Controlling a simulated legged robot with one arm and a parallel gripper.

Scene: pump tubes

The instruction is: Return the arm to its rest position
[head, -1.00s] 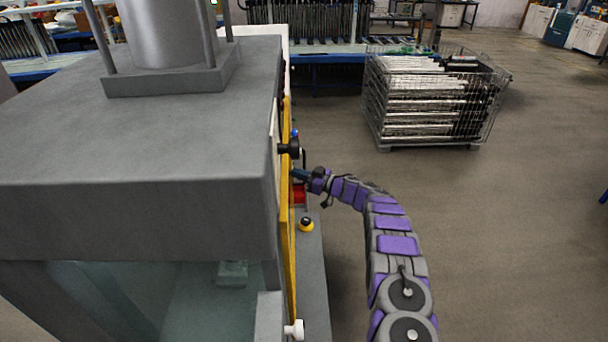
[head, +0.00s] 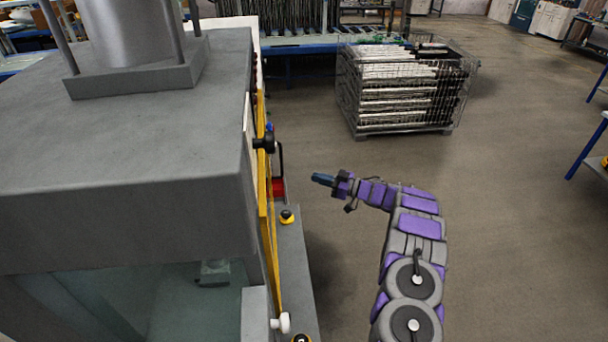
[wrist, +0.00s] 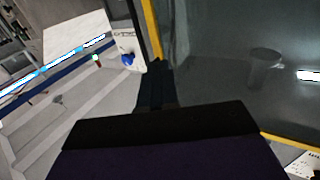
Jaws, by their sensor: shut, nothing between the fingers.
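My arm (head: 418,228) is purple and grey and stands at the right of the machine in the head view. It reaches up and bends left at its end. My gripper (head: 322,179) is shut and empty, pointing left toward the machine's yellow-edged side with a visible gap between. In the wrist view the dark gripper (wrist: 155,88) shows in the middle, in front of a grey transparent panel with a yellow edge.
The large grey machine (head: 130,150) fills the left, with a yellow frame (head: 264,190), a black handle and a yellow-black button (head: 287,216). A wire cage of tubes (head: 405,85) stands behind. Open floor lies right of my arm. A blue-legged table (head: 590,150) is at the far right.

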